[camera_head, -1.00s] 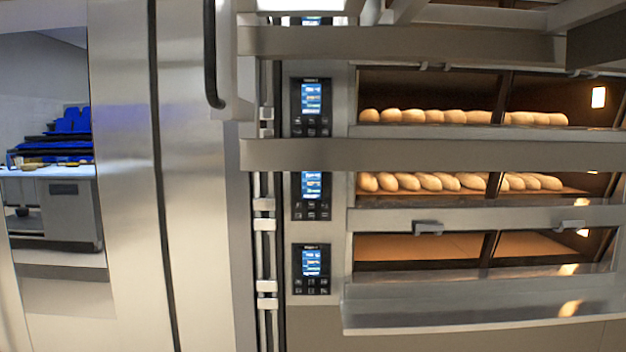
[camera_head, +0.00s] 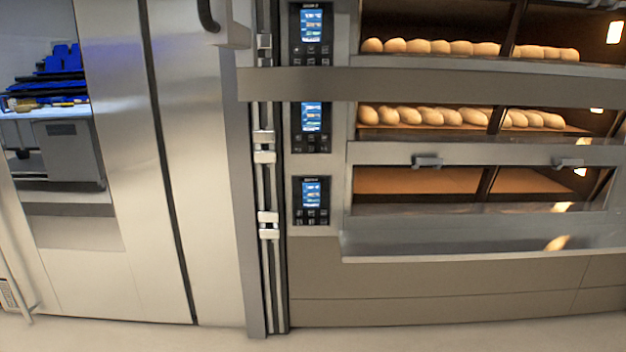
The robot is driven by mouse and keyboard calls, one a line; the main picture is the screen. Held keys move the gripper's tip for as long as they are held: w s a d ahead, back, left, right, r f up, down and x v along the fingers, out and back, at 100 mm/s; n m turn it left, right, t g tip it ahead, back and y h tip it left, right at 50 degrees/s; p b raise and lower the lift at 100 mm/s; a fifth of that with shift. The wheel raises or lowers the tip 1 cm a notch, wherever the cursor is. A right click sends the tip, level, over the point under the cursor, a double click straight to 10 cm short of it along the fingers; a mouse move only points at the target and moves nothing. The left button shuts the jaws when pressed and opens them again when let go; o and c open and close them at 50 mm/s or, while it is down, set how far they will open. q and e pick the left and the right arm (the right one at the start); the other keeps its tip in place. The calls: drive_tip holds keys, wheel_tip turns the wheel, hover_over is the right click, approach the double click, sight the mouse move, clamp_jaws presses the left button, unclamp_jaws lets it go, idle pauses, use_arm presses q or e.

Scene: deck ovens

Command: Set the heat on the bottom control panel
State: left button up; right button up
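The bottom control panel (camera_head: 311,201) is a small black unit with a lit blue screen and rows of dark buttons below it. It sits left of the lowest oven deck (camera_head: 440,182), which looks empty behind its glass. A middle control panel (camera_head: 311,127) is above it, its top partly hidden by a horizontal metal bar. An upper control panel (camera_head: 311,33) is higher still. Neither of my grippers is in the head view. The text on the screens is too small to read.
Loaves (camera_head: 420,117) lie in the two upper decks. A metal ledge (camera_head: 480,246) juts out below the lowest deck. A tall steel cabinet (camera_head: 190,150) stands at left, with a table (camera_head: 70,155) and blue crates (camera_head: 62,60) beyond. The floor (camera_head: 450,338) in front is clear.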

idle(0.5)
use_arm(q)
clamp_jaws()
idle(1.6)
